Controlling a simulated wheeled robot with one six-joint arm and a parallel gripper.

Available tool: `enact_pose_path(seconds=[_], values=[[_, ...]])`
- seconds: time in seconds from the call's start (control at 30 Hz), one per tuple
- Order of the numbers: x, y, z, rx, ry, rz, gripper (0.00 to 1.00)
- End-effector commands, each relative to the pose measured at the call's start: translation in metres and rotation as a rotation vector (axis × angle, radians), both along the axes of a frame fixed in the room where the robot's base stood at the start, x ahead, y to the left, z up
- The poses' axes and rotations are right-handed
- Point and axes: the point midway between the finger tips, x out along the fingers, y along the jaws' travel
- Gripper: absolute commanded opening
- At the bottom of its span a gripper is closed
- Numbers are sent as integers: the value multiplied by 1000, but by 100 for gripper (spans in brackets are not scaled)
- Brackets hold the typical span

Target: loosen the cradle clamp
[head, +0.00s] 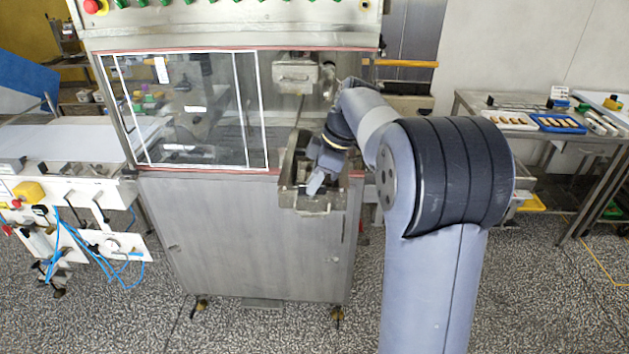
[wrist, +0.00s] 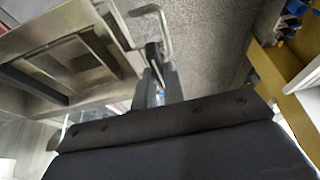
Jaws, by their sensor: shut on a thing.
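The metal cradle (head: 312,203) juts from the front of the steel machine, to the right of its window, and its steel frame fills the upper left of the wrist view (wrist: 45,55). My gripper (head: 315,184) reaches down into the cradle from the right. In the wrist view, my gripper's dark fingers (wrist: 158,72) are shut on a slim metal part at the cradle's edge, which I take for the cradle clamp. A bent metal bar (wrist: 152,10) stands just beyond the fingertips. The fingers and wrist hide most of the clamp, so how tight it sits cannot be told.
A clear framed window (head: 200,110) is left of the cradle. A metal box with a handle (head: 296,76) sits above it. A table with trays (head: 510,120) stands at the right, a white conveyor (head: 65,145) at the left. The speckled floor in front is open.

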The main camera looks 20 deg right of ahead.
Motion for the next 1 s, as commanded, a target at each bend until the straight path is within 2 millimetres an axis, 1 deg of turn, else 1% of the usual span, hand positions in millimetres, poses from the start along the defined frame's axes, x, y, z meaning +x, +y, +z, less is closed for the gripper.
enact_pose_path(seconds=[0.17, 0.2, 0.43, 0.67, 0.77, 0.87, 1.0], values=[[0, 0, 0, -1, 1, 1, 0], [0, 0, 0, -1, 1, 1, 14], [0, 0, 0, -1, 0, 0, 33], [0, 0, 0, 0, 0, 0, 33], [0, -3, 5, -1, -3, -1, 33], [-1, -8, 18, -1, -4, -2, 33], [-5, -19, 44, -1, -4, -2, 33]])
